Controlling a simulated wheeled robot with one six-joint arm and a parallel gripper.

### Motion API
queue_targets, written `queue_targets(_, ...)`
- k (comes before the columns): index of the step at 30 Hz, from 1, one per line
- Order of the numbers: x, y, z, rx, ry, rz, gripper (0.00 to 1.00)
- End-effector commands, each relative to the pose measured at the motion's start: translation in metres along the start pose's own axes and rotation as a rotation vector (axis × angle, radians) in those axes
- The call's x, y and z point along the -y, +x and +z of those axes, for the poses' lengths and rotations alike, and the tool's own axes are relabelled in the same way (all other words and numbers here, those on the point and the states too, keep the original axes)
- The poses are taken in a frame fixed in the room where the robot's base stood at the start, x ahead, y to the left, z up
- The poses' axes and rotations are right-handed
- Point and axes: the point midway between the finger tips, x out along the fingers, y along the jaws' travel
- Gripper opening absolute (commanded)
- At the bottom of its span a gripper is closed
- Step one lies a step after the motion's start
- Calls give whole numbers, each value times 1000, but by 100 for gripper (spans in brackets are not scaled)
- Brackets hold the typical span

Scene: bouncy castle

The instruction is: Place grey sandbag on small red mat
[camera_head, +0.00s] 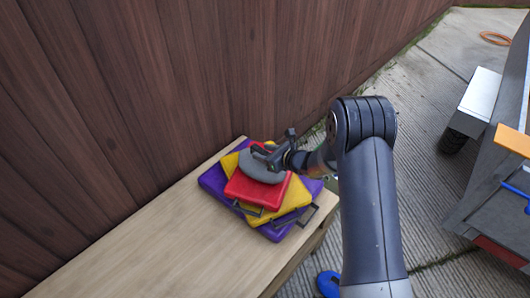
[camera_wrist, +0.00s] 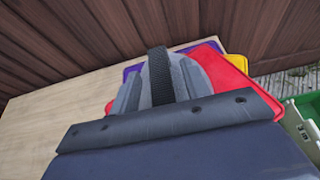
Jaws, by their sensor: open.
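The grey sandbag (camera_head: 258,168) lies on the small red mat (camera_head: 252,191), toward its far side. The red mat tops a stack, above a yellow mat (camera_head: 291,200) and a purple mat (camera_head: 213,181). My gripper (camera_head: 274,155) is right at the sandbag. In the wrist view, the open gripper (camera_wrist: 157,88) has its fingers on either side of the sandbag's black strap (camera_wrist: 160,72). The red mat (camera_wrist: 226,68) shows to the right of the sandbag there. The gripper's body hides the near part of the bag and mat.
The stack sits on a wooden table (camera_head: 150,240) against a brown plank wall (camera_head: 160,80). The table is bare to the left. A grey cart (camera_head: 495,200) stands at the right. A blue object (camera_head: 328,284) lies below the table's right edge.

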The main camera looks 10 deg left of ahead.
Motion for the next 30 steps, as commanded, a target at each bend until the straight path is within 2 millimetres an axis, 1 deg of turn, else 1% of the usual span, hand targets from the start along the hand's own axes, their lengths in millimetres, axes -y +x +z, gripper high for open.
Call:
queue_targets(4, 0, -2, 5, 0, 0, 0, 44)
queue_targets(5, 1, -7, 3, 0, 1, -2, 44)
queue_targets(8, 2, -26, 3, 0, 3, -4, 44)
queue_targets(15, 2, -80, 3, 1, 2, -4, 44)
queue_targets(18, 1, -98, 3, 0, 1, -4, 44)
queue_targets(21, 1, -110, 3, 0, 1, -2, 44)
queue_targets(24, 1, -118, 3, 0, 0, -1, 44)
queue_targets(30, 0, -121, 2, 0, 0, 1, 44)
